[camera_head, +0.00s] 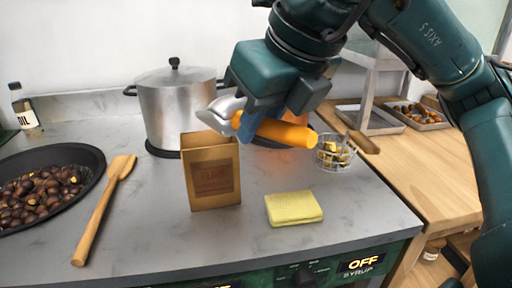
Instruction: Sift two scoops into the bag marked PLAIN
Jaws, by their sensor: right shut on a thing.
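My right gripper (262,118) is shut on the orange handle of a metal scoop (226,112). The scoop's bowl is above the open top of a brown paper bag, and whether anything is in it cannot be seen. The bag (212,172) stands upright on the grey counter, with a dark label whose small print is blurred. A wide dark pan (88,152) of chestnuts (40,194) is at the left. My left gripper is not in view.
A wooden spoon (100,215) lies beside the pan. A lidded pot (178,112) stands behind the bag. A yellow sponge (293,208) lies right of the bag, with a wire basket (335,153) farther back. A tray of chestnuts (415,118) is at the far right. The front middle counter is clear.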

